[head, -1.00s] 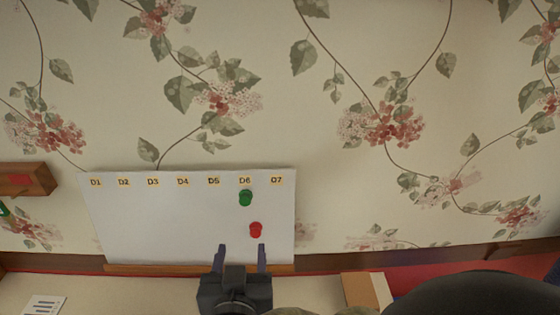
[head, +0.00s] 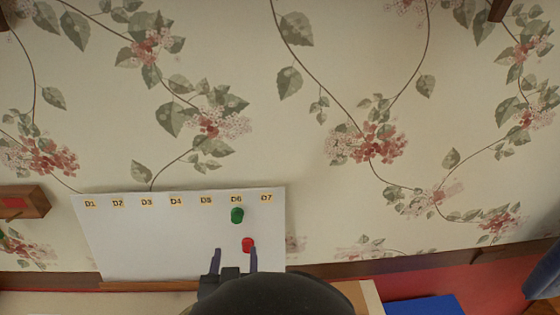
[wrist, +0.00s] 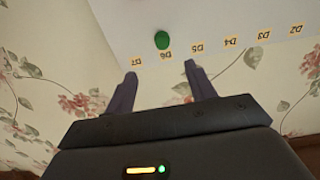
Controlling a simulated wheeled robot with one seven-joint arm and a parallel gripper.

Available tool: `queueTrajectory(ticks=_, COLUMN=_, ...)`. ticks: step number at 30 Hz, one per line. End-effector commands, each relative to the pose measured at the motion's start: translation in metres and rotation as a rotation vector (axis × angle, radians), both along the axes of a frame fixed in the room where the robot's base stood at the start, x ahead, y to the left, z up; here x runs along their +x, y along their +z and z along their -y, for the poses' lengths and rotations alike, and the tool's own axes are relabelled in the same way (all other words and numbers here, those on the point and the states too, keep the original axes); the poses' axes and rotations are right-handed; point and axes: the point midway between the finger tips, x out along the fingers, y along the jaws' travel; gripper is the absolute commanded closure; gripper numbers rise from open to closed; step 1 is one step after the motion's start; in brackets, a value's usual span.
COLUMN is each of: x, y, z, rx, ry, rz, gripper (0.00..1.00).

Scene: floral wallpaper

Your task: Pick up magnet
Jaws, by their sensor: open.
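Two magnets sit on the white board (head: 150,240), which carries labels D1 to D7 along its top. The green magnet (head: 237,215) is below label D6, and the red magnet (head: 248,245) is lower and slightly right of it. My gripper (head: 236,256) is open and empty, low in front of the board, with the red magnet near its right finger in the head view. In the wrist view the board appears upside down. There the green magnet (wrist: 162,40) lies ahead of and between the open fingers of my gripper (wrist: 157,70). The red magnet is not visible there.
A wooden box (head: 22,203) is on the wall at the left. A wooden ledge (head: 150,286) runs under the board. A blue item (head: 425,305) lies at the lower right. The floral wall around the board is mostly clear.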

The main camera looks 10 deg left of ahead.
Motion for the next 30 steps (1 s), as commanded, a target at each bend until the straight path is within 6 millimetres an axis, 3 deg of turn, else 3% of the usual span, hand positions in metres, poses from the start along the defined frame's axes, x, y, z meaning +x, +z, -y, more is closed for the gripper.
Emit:
queueTrajectory(ticks=12, x=0.066, y=-0.009, z=-0.021, rx=-0.002, ry=-0.002, rz=0.001, gripper=0.45)
queueTrajectory(ticks=30, x=0.082, y=-0.011, z=-0.028, rx=-0.003, ry=0.000, rz=0.001, gripper=0.45)
